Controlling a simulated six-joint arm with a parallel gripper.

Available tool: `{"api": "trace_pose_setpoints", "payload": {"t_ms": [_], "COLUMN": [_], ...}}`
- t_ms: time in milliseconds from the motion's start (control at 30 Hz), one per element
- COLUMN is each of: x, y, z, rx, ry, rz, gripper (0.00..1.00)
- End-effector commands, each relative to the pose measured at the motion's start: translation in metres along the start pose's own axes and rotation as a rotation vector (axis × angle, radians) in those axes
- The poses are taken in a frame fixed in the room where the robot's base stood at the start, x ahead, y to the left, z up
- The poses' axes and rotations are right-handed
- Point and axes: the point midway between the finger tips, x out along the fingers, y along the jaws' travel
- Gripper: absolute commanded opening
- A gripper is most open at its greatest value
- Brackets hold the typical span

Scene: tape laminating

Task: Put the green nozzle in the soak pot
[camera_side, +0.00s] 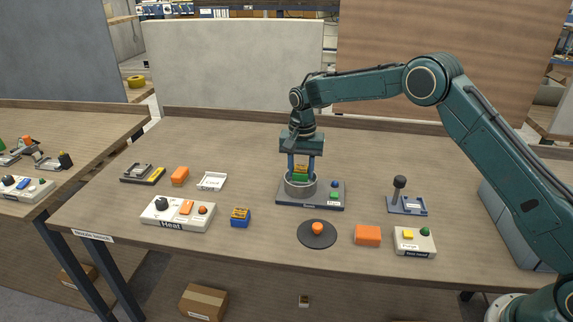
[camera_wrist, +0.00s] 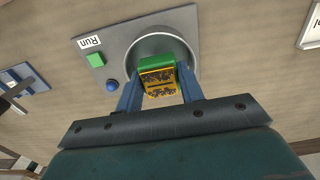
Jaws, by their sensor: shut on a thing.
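The green nozzle (camera_wrist: 156,63) is a small green block with a dark-speckled yellow face. My gripper (camera_wrist: 160,85) is shut on it, with one blue finger on each side. In the side view the nozzle (camera_side: 300,177) is at the mouth of the soak pot (camera_side: 300,189), a round grey metal pot on a dark base plate. My gripper (camera_side: 301,168) points straight down over the pot. In the wrist view the nozzle overlaps the opening of the pot (camera_wrist: 190,42). I cannot tell whether it touches the pot's floor.
The base plate has a green button (camera_side: 334,195) and a blue knob (camera_side: 334,184). The back of the table is clear.

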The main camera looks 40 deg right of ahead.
Motion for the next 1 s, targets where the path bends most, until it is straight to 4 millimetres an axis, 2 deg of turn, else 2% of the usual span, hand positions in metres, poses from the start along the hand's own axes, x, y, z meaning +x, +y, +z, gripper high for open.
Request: {"api": "trace_pose_setpoints", "payload": {"t_ms": [367,1000], "x": [0.018,0.019], "y": [0.000,0.000], "z": [0.000,0.000], "rx": [0.000,0.000], "ry": [0.000,0.000], "rz": [0.000,0.000], "gripper": [0.12,0.12]}}
